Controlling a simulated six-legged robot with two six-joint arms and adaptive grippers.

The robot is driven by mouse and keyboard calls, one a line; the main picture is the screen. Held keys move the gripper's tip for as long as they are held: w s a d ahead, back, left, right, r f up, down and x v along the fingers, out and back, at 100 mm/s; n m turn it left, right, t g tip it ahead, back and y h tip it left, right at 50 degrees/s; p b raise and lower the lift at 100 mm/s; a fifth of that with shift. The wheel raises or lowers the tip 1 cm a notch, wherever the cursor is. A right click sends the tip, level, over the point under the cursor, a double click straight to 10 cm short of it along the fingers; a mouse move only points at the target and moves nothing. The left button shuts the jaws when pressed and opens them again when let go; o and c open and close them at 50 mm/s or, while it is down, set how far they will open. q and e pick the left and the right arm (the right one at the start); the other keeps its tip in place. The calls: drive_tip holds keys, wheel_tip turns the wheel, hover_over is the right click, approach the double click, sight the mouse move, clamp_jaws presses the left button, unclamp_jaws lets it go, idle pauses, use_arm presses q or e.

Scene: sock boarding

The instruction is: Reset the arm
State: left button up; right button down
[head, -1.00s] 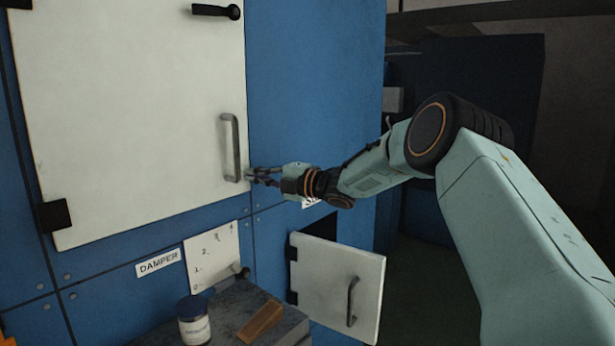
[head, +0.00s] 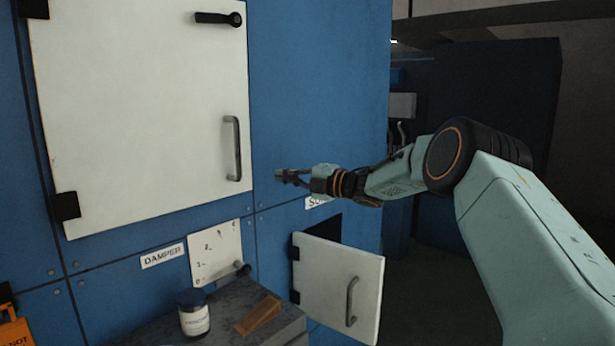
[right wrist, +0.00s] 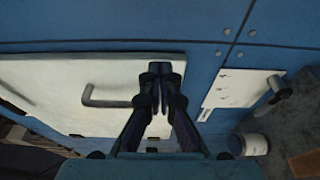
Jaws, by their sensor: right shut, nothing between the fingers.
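My right gripper (head: 280,176) is shut and empty. In the head view it is in front of the blue cabinet wall (head: 315,90), to the right of the large white door's handle (head: 233,148) and apart from it. The right wrist view shows its fingers (right wrist: 157,100) together, with the large white door (right wrist: 55,75) and its handle (right wrist: 105,98) behind. The large white door (head: 140,110) looks closed, with a black latch (head: 218,18) at its top. My left gripper does not show.
A small white door (head: 325,285) stands open at the lower right, beside a dark opening. A DAMPER label (head: 162,256) and a numbered plate (head: 212,255) with a black lever sit below the large door.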

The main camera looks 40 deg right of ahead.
drive_tip(key=d, duration=0.5)
drive_tip(key=shift+d+b, duration=0.2)
drive_tip(key=shift+b, duration=0.1)
drive_tip(key=shift+f, duration=0.1)
